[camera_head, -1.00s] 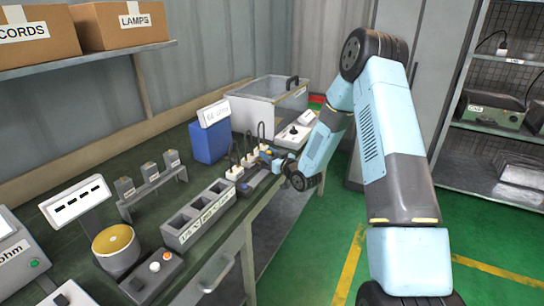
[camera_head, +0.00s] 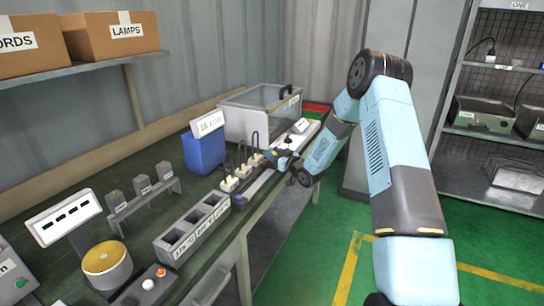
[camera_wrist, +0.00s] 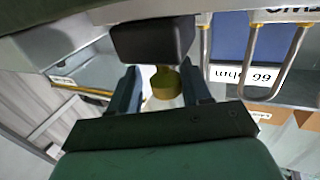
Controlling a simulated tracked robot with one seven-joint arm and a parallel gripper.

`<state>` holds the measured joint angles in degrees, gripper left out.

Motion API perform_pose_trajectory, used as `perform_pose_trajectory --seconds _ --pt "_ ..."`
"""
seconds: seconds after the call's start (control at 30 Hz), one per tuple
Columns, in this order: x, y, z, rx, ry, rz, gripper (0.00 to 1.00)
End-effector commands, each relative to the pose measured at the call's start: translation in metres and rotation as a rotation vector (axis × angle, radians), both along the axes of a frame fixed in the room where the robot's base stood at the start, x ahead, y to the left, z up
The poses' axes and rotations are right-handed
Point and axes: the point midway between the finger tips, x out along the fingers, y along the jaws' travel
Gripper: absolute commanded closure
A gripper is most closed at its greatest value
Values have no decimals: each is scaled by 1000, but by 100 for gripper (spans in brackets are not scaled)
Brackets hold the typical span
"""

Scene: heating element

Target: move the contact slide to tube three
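The tubes stand in a row on the bench as dark loops on white blocks (camera_head: 243,171) in the head view. My gripper (camera_head: 274,156) is at the far end of this row. In the wrist view my gripper (camera_wrist: 162,92) has one finger on each side of a brass knob (camera_wrist: 165,84) below a black block, apparently the contact slide (camera_wrist: 152,40). A gap shows at the left finger; contact at the right is unclear. Tube numbers are unreadable.
A blue box (camera_head: 203,152) with an ohm display stands behind the tubes. A clear-lidded case (camera_head: 258,112) stands at the far end. A grey compartment tray (camera_head: 190,232) and a brass-topped drum (camera_head: 107,262) are nearer. Green floor is free right of the bench.

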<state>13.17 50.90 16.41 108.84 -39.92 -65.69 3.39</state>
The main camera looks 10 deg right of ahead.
Motion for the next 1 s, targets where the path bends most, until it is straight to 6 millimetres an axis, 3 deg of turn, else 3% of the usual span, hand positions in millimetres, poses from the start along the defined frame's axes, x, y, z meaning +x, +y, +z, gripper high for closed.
perform_pose_trajectory --seconds 0.1,0.47,1.0 --pt "0 -1 -1 -1 2 -1 45" --pt "-7 -5 -2 -1 4 0 45" --pt "-87 -61 -3 -2 5 -2 45"
